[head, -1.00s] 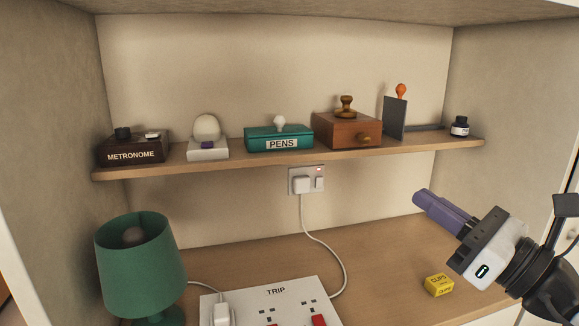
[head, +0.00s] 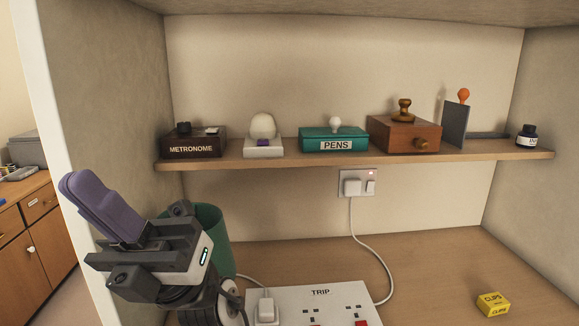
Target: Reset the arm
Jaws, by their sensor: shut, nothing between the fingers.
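My gripper (head: 88,188) is at the left of the head view, in front of the bureau's left side wall. Its purple fingers are together, with nothing between them, and point up and to the left. My gripper and wrist hide most of the green lamp (head: 212,228), whose shade shows just behind and to the right. I cannot tell whether the two touch.
The shelf (head: 290,158) above bears a METRONOME box (head: 193,148), a PENS box (head: 334,142), a wooden box (head: 400,134) and an ink bottle (head: 527,135). A white TRIP power strip (head: 290,296) and a yellow CLIPS box (head: 493,304) are on the desktop. The desktop's middle right is clear.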

